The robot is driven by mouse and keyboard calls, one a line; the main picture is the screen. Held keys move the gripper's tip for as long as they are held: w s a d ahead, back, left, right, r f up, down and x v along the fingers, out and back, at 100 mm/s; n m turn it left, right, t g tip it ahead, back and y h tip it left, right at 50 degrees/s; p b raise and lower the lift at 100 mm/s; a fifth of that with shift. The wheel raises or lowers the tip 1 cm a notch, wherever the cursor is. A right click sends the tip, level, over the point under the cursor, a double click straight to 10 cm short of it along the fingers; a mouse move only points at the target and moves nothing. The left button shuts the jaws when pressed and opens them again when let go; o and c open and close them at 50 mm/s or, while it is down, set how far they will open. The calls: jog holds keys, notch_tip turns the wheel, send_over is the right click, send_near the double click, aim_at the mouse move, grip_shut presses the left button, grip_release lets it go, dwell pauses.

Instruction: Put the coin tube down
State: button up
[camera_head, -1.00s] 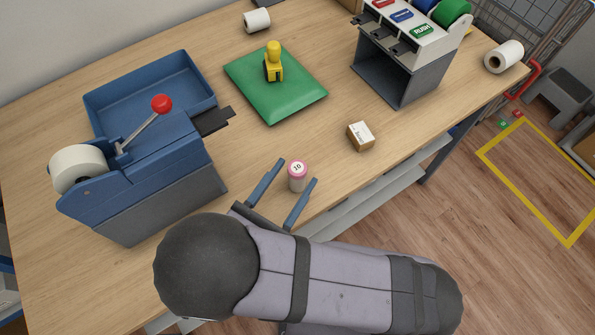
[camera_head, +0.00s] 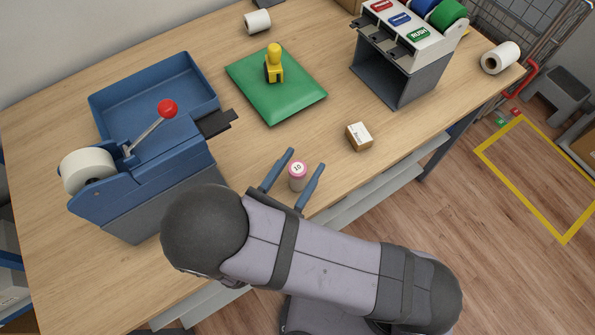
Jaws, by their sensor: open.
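The coin tube (camera_head: 297,177) is a short pink-and-white cylinder with "10" on its top. It stands upright near the front edge of the wooden counter. My gripper (camera_head: 305,160) is open, with one blue finger on each side of the tube. The left finger shows a gap to the tube; the right finger lies close beside it, and I cannot tell whether it touches. The tube's base is partly hard to make out between the fingers.
A small cardboard box (camera_head: 359,137) sits to the right of the gripper. A green padded mailer (camera_head: 295,103) with a yellow stamp (camera_head: 273,64) lies behind. A blue tape dispenser (camera_head: 150,165) stands left, a label dispenser (camera_head: 405,65) back right. Bare counter lies between.

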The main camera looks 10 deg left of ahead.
jog(key=shift+p+x, duration=0.35)
jog(key=shift+x, duration=1.1)
grip_shut()
jog(key=shift+r, duration=0.2)
notch_tip(320, 180, up, 10)
jog(key=shift+f+b, duration=0.15)
jog(key=shift+b, duration=0.3)
